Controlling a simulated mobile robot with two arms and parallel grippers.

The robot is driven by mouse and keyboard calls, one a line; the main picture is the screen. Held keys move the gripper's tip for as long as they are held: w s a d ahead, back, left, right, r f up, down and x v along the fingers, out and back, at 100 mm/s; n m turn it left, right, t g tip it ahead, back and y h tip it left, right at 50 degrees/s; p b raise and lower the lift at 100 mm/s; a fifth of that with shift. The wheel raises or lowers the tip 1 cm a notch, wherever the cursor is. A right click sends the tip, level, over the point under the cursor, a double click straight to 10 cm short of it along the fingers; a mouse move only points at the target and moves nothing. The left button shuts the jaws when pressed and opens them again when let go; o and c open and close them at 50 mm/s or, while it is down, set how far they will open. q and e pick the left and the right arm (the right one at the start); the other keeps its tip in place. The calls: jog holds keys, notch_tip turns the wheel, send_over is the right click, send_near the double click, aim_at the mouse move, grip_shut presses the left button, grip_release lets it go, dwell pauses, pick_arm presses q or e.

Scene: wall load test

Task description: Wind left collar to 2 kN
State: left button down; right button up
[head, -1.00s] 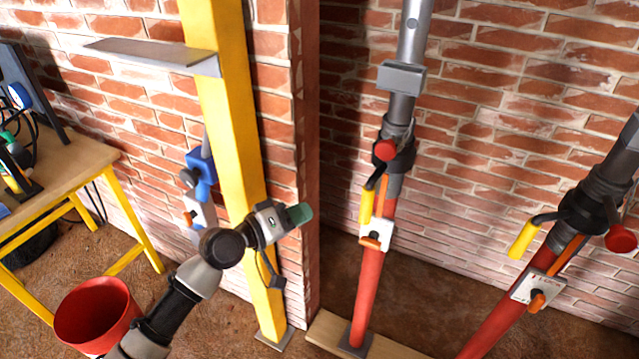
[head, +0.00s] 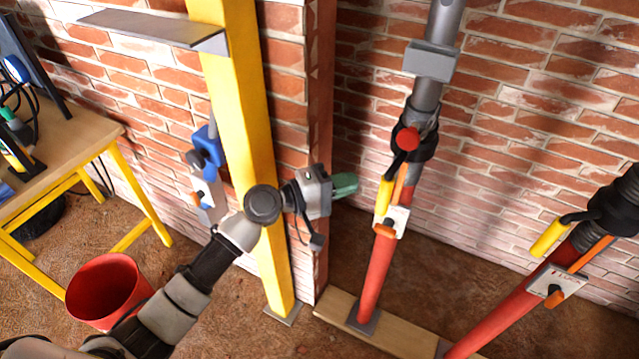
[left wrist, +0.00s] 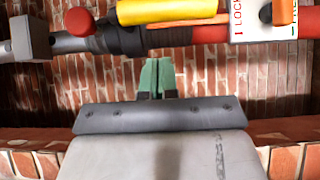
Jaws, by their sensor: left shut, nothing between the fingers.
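The left prop is a red tube (head: 376,275) with a grey upper tube (head: 440,30), standing on a wooden board. Its black collar (head: 420,142) carries a crank with a yellow handle (head: 385,196) and a red knob (head: 408,138). A white plate with an orange lever (head: 386,229) sits just below. My left gripper (head: 345,184), with green fingertips, is shut and empty, left of the yellow handle and apart from it. In the left wrist view, the green fingertips (left wrist: 156,76) point at the collar, below the yellow handle (left wrist: 170,10). My right gripper is not in view.
A second red prop (head: 520,305) leans at the right. A yellow post (head: 255,160) with a metal shelf bracket (head: 155,28) stands behind my left arm. A red bucket (head: 105,290) and a wooden table (head: 75,135) are at the left. The wooden board (head: 335,312) lies on the floor.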

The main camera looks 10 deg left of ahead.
pick_arm(q)
jog(key=d, duration=0.1)
jog(key=s+d+p, duration=0.1)
jog(key=d, duration=0.1)
jog(key=shift+s+d, duration=0.1)
jog(key=shift+d, duration=0.15)
jog(key=shift+s+d, duration=0.3)
jog(key=shift+d, duration=0.35)
